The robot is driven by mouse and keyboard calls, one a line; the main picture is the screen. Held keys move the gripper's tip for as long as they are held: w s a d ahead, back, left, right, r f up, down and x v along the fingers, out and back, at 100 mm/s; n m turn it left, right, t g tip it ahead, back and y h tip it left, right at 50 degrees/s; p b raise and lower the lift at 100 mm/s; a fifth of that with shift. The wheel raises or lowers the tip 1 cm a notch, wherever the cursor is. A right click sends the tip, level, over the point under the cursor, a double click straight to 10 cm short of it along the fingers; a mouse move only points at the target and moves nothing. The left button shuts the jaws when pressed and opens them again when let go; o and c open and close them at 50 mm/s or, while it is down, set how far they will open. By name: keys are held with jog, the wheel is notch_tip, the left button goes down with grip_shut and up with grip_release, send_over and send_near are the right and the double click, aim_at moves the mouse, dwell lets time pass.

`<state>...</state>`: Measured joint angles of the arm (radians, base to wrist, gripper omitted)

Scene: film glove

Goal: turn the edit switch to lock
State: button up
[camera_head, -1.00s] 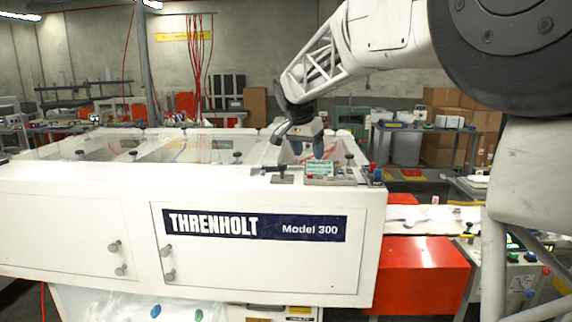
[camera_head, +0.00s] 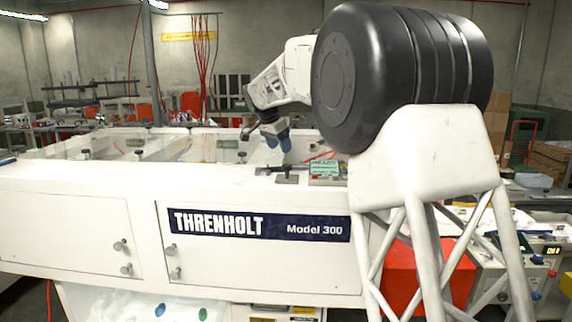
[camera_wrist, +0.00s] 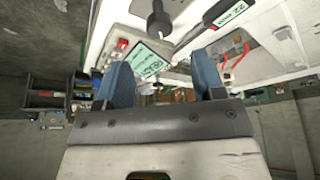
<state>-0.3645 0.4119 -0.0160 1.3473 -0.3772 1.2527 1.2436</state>
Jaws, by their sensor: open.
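A small control panel with a green display (camera_head: 324,168) sits on the top right of the white Threnholt machine (camera_head: 90,185). In the wrist view the display (camera_wrist: 148,62) shows tilted, with a red button (camera_wrist: 122,44) beside it. I cannot tell which control is the edit switch. My gripper (camera_head: 278,142) is above the machine top, left of the panel and apart from it. In the wrist view its two blue fingers (camera_wrist: 162,80) stand apart with nothing between them.
A dark handle-like fitting (camera_head: 286,172) lies on the machine top left of the display. A black knob (camera_wrist: 158,22) and a second green display (camera_wrist: 232,14) show in the wrist view. Clear-covered bays (camera_head: 120,148) lie behind the machine's front ledge. A red box (camera_head: 415,270) stands at right.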

aim_at(287, 165)
jog(key=shift+f, duration=0.2)
jog(key=shift+x, duration=3.7)
jog(key=shift+d, duration=0.1)
jog(key=shift+c, duration=0.4)
jog(key=c, duration=0.8)
jog(key=shift+c, duration=0.2)
